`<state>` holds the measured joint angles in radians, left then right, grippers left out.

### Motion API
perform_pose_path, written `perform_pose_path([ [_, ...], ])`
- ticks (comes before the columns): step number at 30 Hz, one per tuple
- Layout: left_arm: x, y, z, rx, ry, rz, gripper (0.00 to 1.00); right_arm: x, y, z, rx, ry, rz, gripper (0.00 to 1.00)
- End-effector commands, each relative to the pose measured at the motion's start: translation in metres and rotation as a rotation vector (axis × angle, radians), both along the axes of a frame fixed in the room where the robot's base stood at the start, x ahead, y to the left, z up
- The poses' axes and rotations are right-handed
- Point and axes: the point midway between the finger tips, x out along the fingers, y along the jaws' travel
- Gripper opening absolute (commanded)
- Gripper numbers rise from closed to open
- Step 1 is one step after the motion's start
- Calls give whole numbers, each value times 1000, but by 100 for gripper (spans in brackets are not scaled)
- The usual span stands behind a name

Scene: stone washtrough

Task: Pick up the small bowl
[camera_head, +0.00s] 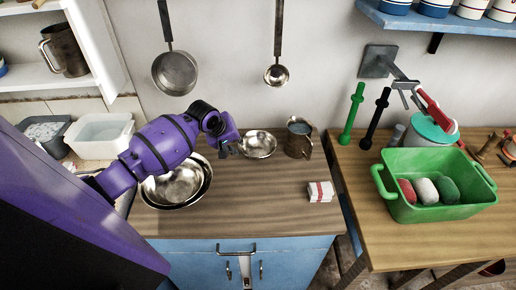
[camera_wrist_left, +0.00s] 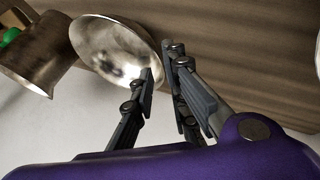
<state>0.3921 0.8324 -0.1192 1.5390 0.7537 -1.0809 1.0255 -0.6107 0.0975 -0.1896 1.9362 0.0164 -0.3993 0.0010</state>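The small bowl (camera_head: 260,142) is a shiny metal bowl standing upright at the back of the wooden counter, near the wall. My left gripper (camera_head: 230,150) is at its left edge in the head view. In the left wrist view the bowl (camera_wrist_left: 108,45) shows its inside, and the left gripper (camera_wrist_left: 160,62) is open with a narrow gap. One finger overlaps the bowl's inside and the other is just outside its rim. I cannot tell whether either finger touches it. My right gripper is not in view.
A metal mug (camera_head: 298,140) stands close to the right of the small bowl. Larger metal bowls (camera_head: 177,187) sit at the counter's left, under my left arm. A folded striped cloth (camera_head: 320,192) lies at the right. The counter's middle front is clear.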

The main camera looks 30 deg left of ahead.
Motion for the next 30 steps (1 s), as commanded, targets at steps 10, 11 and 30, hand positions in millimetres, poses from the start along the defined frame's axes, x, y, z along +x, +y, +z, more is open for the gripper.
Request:
perform_pose_path([
  [10,23,-4,-38,1,1,0,14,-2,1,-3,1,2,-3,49],
  [11,24,-4,-38,0,0,0,14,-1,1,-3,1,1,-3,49],
  [30,25,-4,-36,1,-3,1,0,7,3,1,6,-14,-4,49],
])
